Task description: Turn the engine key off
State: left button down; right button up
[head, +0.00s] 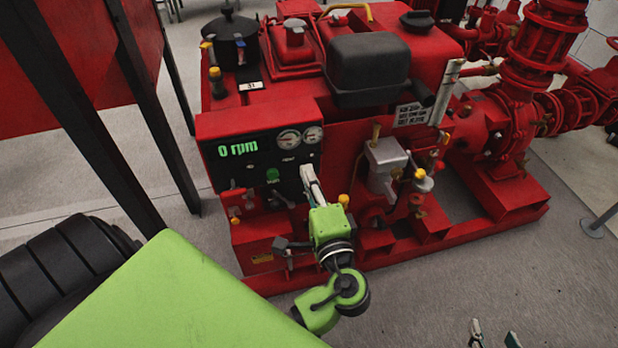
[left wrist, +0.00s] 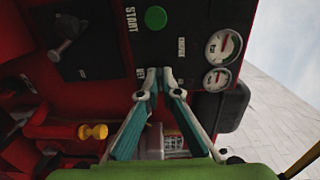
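The black control panel (head: 262,152) on the red pumpset reads 0 rpm. My left gripper (head: 308,170) reaches up to its lower right part. In the left wrist view its two fingertips (left wrist: 160,72) are close together at the panel face, below the gauges' left side, beside a small label. The engine key is not visible; the fingertips cover that spot, and I cannot see whether it is between them. A green start button (left wrist: 155,18) is clear of the fingers. My right gripper (head: 495,336) shows only its fingertips at the bottom edge, apart and empty.
Two round gauges (head: 301,138) sit right of the display. A yellow-capped fitting (left wrist: 92,131) and a grey filter unit (head: 385,165) stand near the left arm. Black frame legs (head: 150,110) rise at the left.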

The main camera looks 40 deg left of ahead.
pick_arm(q)
jog(key=shift+f, duration=0.1)
dwell(0.3)
jog(key=c, duration=2.2)
grip_release()
jog(key=shift+c, duration=0.2)
jog(key=v, duration=1.2)
